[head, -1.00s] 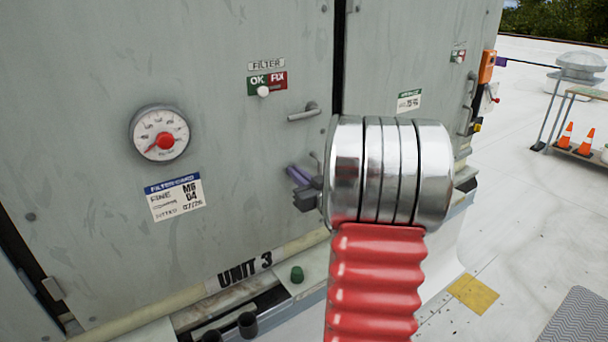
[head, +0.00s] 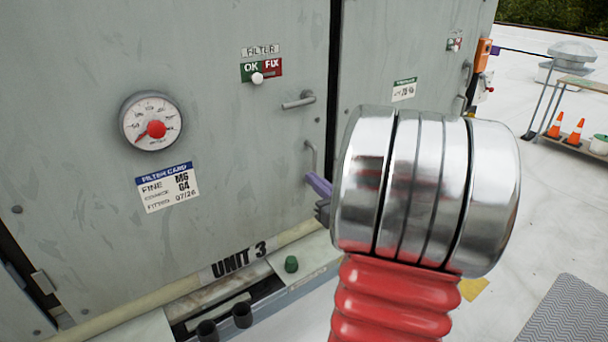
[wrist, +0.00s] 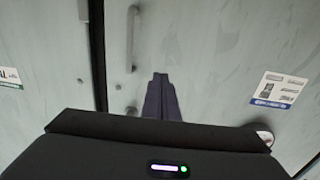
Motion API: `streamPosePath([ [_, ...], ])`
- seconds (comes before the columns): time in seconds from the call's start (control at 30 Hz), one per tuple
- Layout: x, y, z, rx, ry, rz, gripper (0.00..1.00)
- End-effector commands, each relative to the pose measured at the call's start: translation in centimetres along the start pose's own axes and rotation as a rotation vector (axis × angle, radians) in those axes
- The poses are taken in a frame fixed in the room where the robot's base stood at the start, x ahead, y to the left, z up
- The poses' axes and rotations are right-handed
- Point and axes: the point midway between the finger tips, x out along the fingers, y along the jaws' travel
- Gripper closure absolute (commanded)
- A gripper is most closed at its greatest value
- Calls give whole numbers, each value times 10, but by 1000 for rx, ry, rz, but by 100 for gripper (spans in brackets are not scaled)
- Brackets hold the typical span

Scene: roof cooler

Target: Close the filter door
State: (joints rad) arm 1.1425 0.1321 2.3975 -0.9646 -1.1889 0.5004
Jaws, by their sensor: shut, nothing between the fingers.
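The filter door (head: 230,160) is a grey panel with a gauge (head: 151,121), a filter card (head: 167,187) and a lever handle (head: 298,101). A dark gap (head: 335,60) runs down its right edge; I cannot tell whether the door is flush. A vertical pull handle (head: 312,160) sits low near that edge. My gripper (head: 318,184), with purple fingers, is shut and empty beside this handle. My wrist hides part of the gripper. In the wrist view, the fingers (wrist: 160,82) point at the door face, beside the pull handle (wrist: 131,40). Contact with the door cannot be told.
A neighbouring grey panel (head: 385,50) stands right of the gap. A ledge with a green cap (head: 291,264) and black cups (head: 242,315) runs below the door. Open white roof lies to the right, with a cart holding orange cones (head: 573,132) farther off.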

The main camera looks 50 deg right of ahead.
Motion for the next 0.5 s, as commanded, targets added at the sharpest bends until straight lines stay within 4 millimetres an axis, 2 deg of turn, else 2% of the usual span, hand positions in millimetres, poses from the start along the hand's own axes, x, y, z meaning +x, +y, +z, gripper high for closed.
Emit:
streamPosePath([
  [0.2,-24,2,0,0,0,0,100],
  [0.5,-29,0,0,0,0,-4,100],
])
